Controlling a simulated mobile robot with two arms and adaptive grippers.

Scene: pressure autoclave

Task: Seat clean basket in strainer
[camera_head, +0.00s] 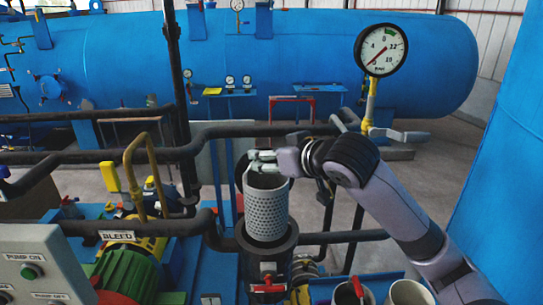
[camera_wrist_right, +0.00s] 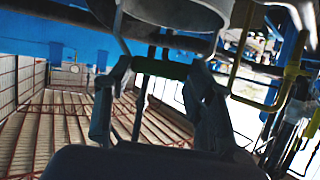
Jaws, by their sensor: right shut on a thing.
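The clean basket (camera_head: 266,212) is a pale grey perforated cylinder, upright in the middle of the head view. My right gripper (camera_head: 262,161) is shut on its bail handle above the rim. In the right wrist view, my gripper's fingers (camera_wrist_right: 160,75) close around the dark handle bar, and the pale basket (camera_wrist_right: 180,12) shows at the top edge. The strainer (camera_head: 268,262) is a dark upright cylinder with an open top, directly under the basket. The basket's lower end overlaps the strainer's mouth; how deep it sits is hard to tell. My left gripper is not in view.
Dark pipes (camera_head: 330,131) run behind and beside the strainer. A yellow bent pipe (camera_head: 130,165) and a pump control panel (camera_head: 38,268) stand left. A pressure gauge (camera_head: 381,50) rises near my right arm.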

